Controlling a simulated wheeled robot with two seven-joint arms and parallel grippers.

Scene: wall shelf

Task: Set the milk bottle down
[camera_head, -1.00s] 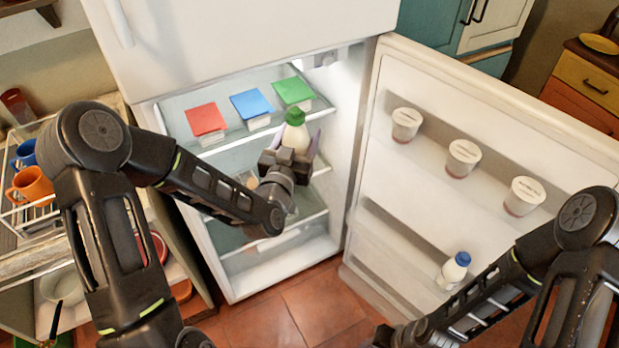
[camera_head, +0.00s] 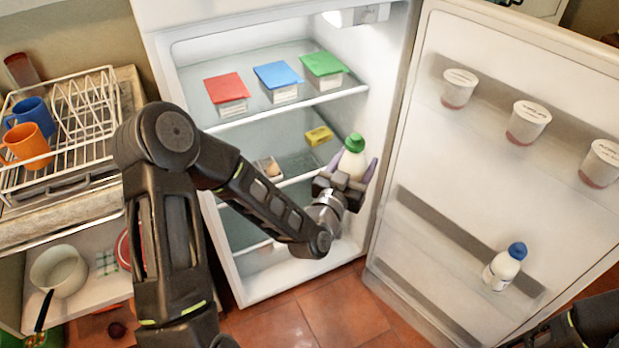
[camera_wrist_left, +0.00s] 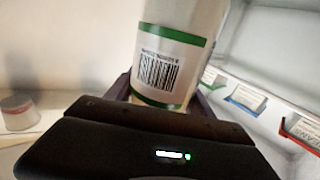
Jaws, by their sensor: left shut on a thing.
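The milk bottle (camera_head: 351,162), white with a green cap, is upright in my left gripper (camera_head: 346,183). The gripper is shut on it at the right side of the open fridge, in front of the middle shelf. I cannot tell whether the bottle's base touches anything. In the left wrist view the bottle (camera_wrist_left: 172,62) shows a green-edged label with a barcode between the fingers. My right gripper is out of view; only part of my right arm shows at the lower right.
The fridge's top shelf (camera_head: 240,122) holds red, blue and green-lidded boxes. The middle shelf has a yellow block (camera_head: 318,136) and a small container (camera_head: 268,168). The open door (camera_head: 440,150) holds several cups and a blue-capped bottle (camera_head: 502,268).

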